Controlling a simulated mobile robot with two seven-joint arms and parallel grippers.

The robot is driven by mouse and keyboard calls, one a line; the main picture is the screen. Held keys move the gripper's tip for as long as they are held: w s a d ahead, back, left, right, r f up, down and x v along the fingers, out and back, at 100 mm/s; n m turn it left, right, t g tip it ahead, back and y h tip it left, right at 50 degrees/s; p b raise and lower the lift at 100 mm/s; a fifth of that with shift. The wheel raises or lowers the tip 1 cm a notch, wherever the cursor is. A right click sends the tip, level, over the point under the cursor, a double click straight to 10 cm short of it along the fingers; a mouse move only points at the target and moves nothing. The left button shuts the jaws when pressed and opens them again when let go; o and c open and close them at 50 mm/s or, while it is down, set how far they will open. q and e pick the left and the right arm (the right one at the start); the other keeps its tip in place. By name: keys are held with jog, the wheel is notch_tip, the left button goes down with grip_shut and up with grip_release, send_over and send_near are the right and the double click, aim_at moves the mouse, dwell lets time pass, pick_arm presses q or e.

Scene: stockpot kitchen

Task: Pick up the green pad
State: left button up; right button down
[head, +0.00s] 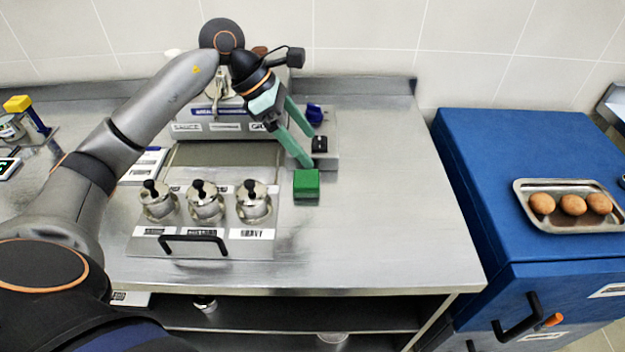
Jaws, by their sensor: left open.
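The green pad (306,184) is a small green block lying on the steel counter (380,225), right of the metal pots. My left gripper (306,149) has two green fingers and is open, with its fingertips above and just behind the pad in the picture. Nothing is visible between the fingers. I cannot tell the exact height of the fingertips over the counter. My right gripper is not in the head view.
A tray with several lidded pots (205,203) and a black handle (193,240) stands left of the pad. A blue cabinet (480,150) stands right. The counter right of the pad is clear.

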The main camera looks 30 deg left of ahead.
pick_arm(q)
jog(key=a+y, duration=0.2)
jog(key=a, duration=0.3)
send_over(306, 178)
jog(key=s+a, duration=0.1)
jog(key=a, duration=0.1)
jog(key=shift+g, duration=0.3)
notch_tip(306, 178, down, 7)
jog(key=shift+s+d+r, duration=0.1)
jog(key=shift+r, duration=0.05)
jog(key=x, duration=0.5)
jog(key=shift+p, duration=0.35)
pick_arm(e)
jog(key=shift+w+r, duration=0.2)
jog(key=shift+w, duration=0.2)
pick_arm(q)
jog(key=c, duration=1.4)
